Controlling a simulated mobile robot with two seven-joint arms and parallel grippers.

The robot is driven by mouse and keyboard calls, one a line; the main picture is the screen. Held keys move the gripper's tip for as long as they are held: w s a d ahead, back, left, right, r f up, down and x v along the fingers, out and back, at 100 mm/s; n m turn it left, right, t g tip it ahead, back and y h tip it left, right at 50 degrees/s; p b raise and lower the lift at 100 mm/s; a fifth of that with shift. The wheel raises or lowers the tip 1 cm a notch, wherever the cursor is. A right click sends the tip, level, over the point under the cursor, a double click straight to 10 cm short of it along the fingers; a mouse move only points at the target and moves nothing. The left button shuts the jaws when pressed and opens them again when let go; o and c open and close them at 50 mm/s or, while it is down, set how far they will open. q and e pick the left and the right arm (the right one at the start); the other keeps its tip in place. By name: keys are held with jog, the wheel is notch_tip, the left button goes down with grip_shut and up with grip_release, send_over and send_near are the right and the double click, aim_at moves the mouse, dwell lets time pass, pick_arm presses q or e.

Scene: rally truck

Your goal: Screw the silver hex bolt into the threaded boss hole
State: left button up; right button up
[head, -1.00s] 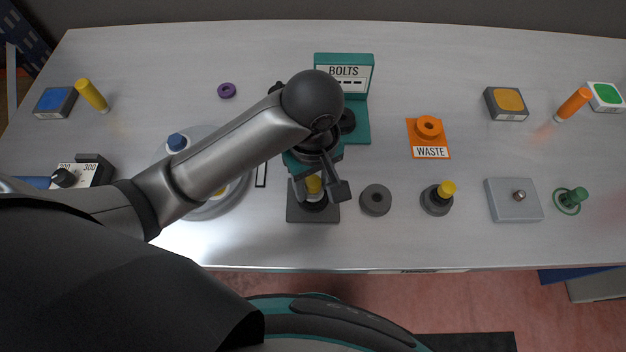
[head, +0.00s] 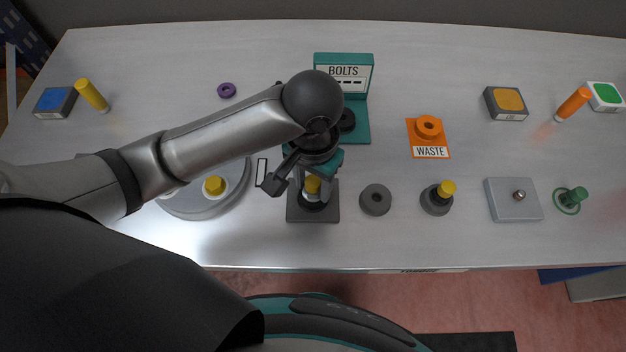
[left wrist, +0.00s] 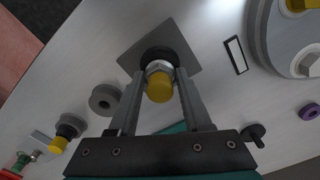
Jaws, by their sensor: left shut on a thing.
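The silver hex bolt (left wrist: 160,66) has a yellow cap (left wrist: 159,88) and stands at the dark round boss (left wrist: 157,53) on a square dark plate (head: 295,214). My left gripper (left wrist: 162,75) comes down over it, with one finger on each side, shut on the bolt. In the head view the yellow cap (head: 312,184) shows between the fingers. The threaded hole itself is hidden under the bolt, so I cannot tell how deep it sits. My right gripper is not in view.
A dark ring (head: 375,200) and a yellow-capped dark knob (head: 437,200) stand to the right. The teal BOLTS stand (head: 358,120) is just behind my gripper. A round grey disc (head: 200,207) lies to the left. The orange WASTE pad (head: 430,152) is at the right.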

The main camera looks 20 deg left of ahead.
pick_arm(q)
jog(key=o, duration=0.8)
jog(key=shift+c, duration=0.2)
jog(key=n, duration=1.2)
jog(key=shift+c, duration=0.2)
